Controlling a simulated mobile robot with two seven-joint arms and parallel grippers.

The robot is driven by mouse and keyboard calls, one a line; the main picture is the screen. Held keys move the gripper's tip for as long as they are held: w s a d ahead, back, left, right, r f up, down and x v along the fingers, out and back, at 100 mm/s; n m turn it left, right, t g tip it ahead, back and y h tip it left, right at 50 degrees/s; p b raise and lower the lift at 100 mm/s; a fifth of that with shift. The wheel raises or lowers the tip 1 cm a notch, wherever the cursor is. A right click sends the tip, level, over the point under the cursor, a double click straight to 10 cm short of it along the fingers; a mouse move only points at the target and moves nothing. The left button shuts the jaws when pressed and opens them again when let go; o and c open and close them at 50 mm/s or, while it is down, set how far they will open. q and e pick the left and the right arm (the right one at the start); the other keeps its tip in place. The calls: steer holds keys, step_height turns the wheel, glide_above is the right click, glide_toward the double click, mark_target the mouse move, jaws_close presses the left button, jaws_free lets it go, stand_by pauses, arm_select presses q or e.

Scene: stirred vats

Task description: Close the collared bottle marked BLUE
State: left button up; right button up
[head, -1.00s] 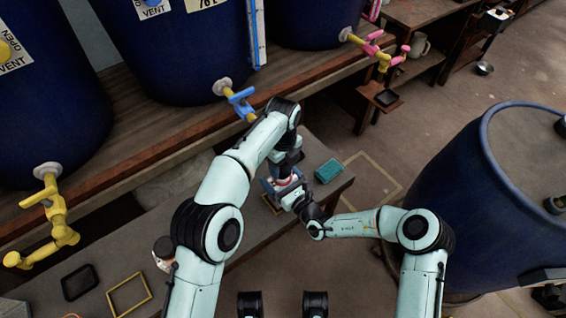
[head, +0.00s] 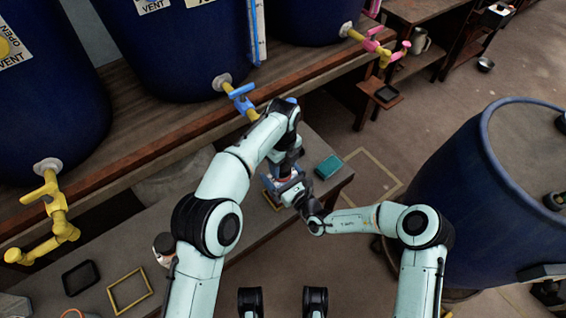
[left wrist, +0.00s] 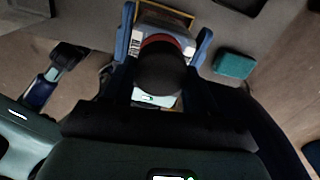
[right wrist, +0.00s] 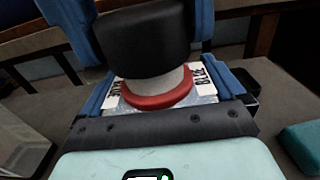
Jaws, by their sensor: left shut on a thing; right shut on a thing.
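The collared bottle (right wrist: 160,82) stands upright with a clear lower body, a white shoulder, a red collar and a wide black cap (right wrist: 145,38). White labels with dark letters are partly hidden at its sides. My right gripper (right wrist: 160,92) is shut on the bottle's body below the collar. My left gripper (head: 280,178) comes from above and is shut on the cap, its blue fingers on either side. The left wrist view shows the cap (left wrist: 162,65) from above, on the bottle's neck. The arms mostly hide the bottle in the head view.
A teal box (head: 328,168) lies beside the bottle on the bench. A jar (head: 164,246), a black tray (head: 80,278) and a yellow frame (head: 130,290) are at the left. Blue vats with taps (head: 238,98) stand behind; another vat (head: 470,190) is at right.

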arm_select(q)
steer(key=shift+f, duration=0.65)
steer(key=o, duration=1.2)
steer(key=shift+c, duration=0.2)
step_height(320, 180, up, 12)
arm_select(e)
steer(key=o, duration=1.1)
steer(key=shift+s+d, duration=0.1)
